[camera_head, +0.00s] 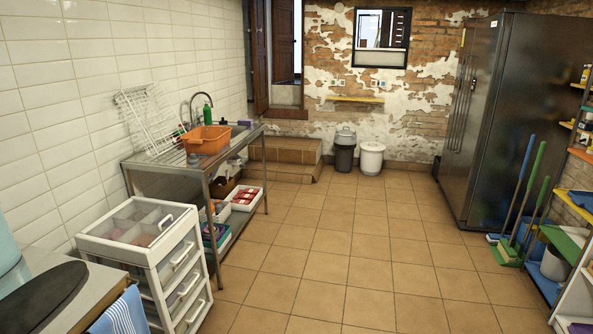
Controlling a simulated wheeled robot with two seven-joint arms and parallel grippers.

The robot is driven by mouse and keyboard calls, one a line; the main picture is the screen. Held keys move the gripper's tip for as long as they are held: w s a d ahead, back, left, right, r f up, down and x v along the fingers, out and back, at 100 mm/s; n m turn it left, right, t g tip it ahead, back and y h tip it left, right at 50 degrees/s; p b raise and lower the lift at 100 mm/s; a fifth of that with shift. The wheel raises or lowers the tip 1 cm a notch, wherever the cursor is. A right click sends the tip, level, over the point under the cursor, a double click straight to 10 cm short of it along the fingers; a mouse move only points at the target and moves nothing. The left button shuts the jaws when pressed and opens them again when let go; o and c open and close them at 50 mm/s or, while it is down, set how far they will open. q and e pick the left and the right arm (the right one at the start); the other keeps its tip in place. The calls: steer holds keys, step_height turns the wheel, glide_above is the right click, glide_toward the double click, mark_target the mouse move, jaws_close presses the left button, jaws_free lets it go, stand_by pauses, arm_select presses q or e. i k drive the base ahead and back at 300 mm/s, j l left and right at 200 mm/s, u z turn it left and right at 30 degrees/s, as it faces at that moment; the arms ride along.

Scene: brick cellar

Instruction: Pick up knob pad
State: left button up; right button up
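I cannot make out a knob pad for certain in the head view. Neither of my grippers is in view. A metal sink table (170,161) stands along the left wall with an orange basin (206,140), a green bottle (207,114) and a white dish rack (148,118) on it. Small items on its lower shelf and on the right-hand shelves are too small to identify.
A white drawer unit (165,262) stands at the front left, beside a counter with a blue striped towel (122,315). A dark fridge (510,110), brooms (524,190) and shelves line the right. Two bins (344,152) stand at the back. The tiled floor (350,250) between is clear.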

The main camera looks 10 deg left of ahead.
mark_target(193, 158)
steer(key=i+u, duration=0.1)
steer(key=i, duration=0.35)
steer(key=i+l+u, duration=0.15)
steer(key=i, duration=0.3)
steer(key=i+l+u, duration=0.1)
steer(key=i, duration=0.35)
steer(key=i+l+u, duration=0.1)
steer(key=i, duration=0.35)
steer(key=i+l+u, duration=0.15)
steer(key=i+u, duration=0.25)
steer(key=i+l+u, duration=0.15)
steer(key=u, duration=0.3)
steer(key=i+l+u, duration=0.2)
steer(key=l+u, duration=0.2)
steer(key=i+l+u, duration=0.15)
steer(key=l+u, duration=0.3)
steer(key=i+l+u, duration=0.15)
steer(key=l+u, duration=0.25)
steer(key=j, duration=0.1)
